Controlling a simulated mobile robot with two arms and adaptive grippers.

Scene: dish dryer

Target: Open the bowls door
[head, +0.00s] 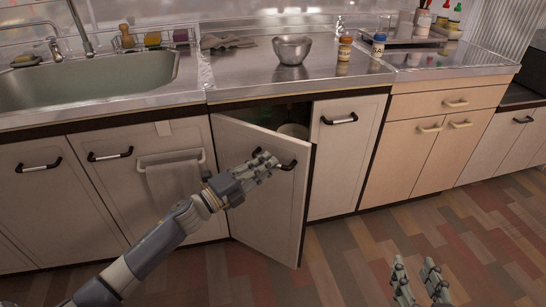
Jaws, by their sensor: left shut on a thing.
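The cabinet door (262,215) below the counter stands partly open, its right edge swung out toward me. Its black handle (289,166) is near the upper right of the door. My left gripper (271,165) is at this handle and shut on it; the fingers hide part of it. Behind the door, a pale rounded dish (293,131) shows in the dark cabinet opening; most of the inside is hidden. My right gripper (418,283) is low at the right, over the floor, with its fingers apart and nothing between them.
A closed white door (345,155) is right of the opening. A towel (174,190) hangs on a bar on the door to the left. A metal bowl (292,50) and jars stand on the counter. The wooden floor (350,260) in front is clear.

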